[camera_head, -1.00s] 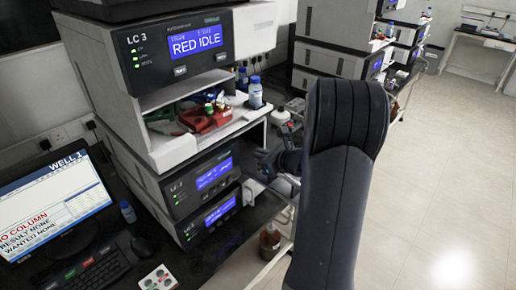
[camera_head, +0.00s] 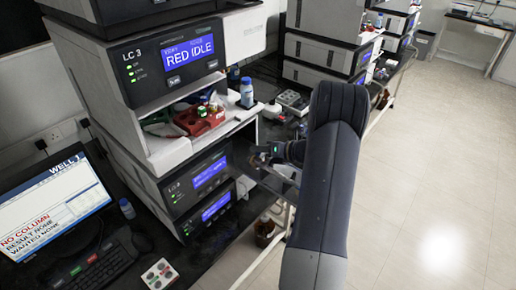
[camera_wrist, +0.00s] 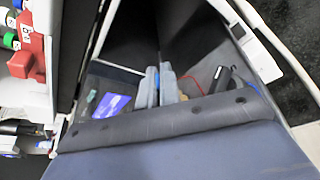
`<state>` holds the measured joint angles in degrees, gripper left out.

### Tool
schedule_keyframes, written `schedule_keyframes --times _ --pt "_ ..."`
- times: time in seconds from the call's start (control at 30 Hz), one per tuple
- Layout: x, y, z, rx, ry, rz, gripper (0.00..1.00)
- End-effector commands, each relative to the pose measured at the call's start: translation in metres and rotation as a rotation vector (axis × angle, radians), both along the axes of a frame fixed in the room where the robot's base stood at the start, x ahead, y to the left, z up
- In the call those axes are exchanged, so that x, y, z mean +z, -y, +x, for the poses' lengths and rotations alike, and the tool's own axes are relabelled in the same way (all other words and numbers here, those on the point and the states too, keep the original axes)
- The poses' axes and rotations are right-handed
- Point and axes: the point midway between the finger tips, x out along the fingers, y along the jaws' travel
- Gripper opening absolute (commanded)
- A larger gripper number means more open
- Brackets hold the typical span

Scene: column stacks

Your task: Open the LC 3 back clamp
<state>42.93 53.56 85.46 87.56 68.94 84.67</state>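The LC 3 stack (camera_head: 150,85) stands left of centre in the head view, its top screen reading RED IDLE. My gripper (camera_head: 262,160) is small and dark there, just right of the stack's lower units and partly hidden by my arm. In the wrist view two pale grey finger-like parts (camera_wrist: 160,86) stand close together with a bit of blue between them; whether they hold anything is unclear. A dark fitting (camera_wrist: 221,78) with a thin red line beside it lies to their right. I cannot make out the back clamp for certain in either view.
A red tray (camera_head: 201,119) with vials and a blue-capped bottle (camera_head: 247,93) sit on the stack's shelf. A brown bottle (camera_head: 264,231) stands low behind. A monitor (camera_head: 52,211) reads NO COLUMN. Another stack (camera_head: 325,45) stands beyond; open floor lies right.

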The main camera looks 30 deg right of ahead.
Motion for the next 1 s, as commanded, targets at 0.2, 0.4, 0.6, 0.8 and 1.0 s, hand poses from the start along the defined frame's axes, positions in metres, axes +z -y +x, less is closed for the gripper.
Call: schedule_keyframes --times 0.2,0.4,0.6,0.8,1.0 --pt "-0.0026 0.0029 0.0009 -0.002 -0.029 0.079 0.00" --pt "-0.0037 0.0039 0.0013 -0.002 -0.040 0.108 0.00" --pt "-0.0037 0.0040 0.0013 -0.001 -0.041 0.113 0.00" --pt "-0.0037 0.0039 0.0013 -0.002 -0.041 0.112 0.00" --pt "-0.0037 0.0038 0.0013 -0.002 -0.041 0.112 0.20"
